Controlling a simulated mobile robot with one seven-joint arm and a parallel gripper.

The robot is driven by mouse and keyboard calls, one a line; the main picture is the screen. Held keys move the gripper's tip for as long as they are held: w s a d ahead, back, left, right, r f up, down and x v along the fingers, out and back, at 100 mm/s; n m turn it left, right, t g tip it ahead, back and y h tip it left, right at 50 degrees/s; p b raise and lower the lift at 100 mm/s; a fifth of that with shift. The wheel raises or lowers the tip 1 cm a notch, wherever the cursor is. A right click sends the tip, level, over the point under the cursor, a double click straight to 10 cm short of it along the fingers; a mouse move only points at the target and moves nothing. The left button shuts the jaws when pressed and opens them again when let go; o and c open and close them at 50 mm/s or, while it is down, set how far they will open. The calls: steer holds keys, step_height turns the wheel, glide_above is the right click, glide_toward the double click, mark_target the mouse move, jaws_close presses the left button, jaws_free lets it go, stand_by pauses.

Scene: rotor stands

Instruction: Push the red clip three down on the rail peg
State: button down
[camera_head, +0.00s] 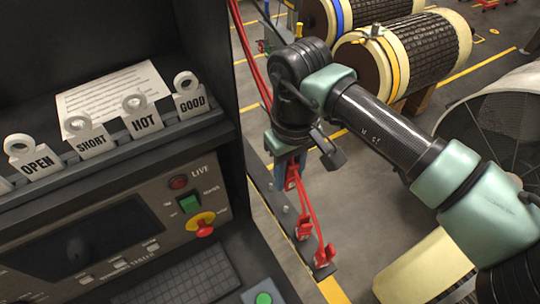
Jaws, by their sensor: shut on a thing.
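My gripper (290,150) points down over the rail, its dark wrist above it. It is shut on a red clip (292,176) just below, with a red cable running from it; the fingertips are small and partly hidden. I cannot tell whether this clip touches a peg. Two more red clips, one (304,228) in the middle and one (324,257) lower, sit along the rail (268,190) with red cables. I cannot read any number on the clips. A small pale peg (286,210) stands on the rail between the held clip and the middle clip.
A dark console (190,250) with a LIVE panel fills the left, close to the rail. Label tags, including GOOD (191,103), stand on its ledge. Wound rotors (425,50) stand at the back right. A large pale cylinder (500,115) is at right. Grey floor lies beyond the rail.

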steer(key=shift+w+a+f, duration=0.1)
steer(key=shift+f, duration=0.85)
steer(key=shift+s+d+f, duration=0.25)
steer(key=shift+s+f, duration=0.05)
steer(key=shift+f, duration=0.1)
steer(key=b, duration=0.2)
glide_above(286, 206)
steer(key=shift+f, duration=2.15)
steer(key=shift+f+b, duration=1.3)
steer(key=shift+b, duration=0.05)
steer(key=shift+f+b, duration=0.5)
steer(key=shift+b, duration=0.1)
steer(key=c, duration=0.5)
jaws_free()
step_height(286, 206, up, 13)
steer(key=shift+r+b, duration=0.1)
steer(key=shift+b, duration=0.85)
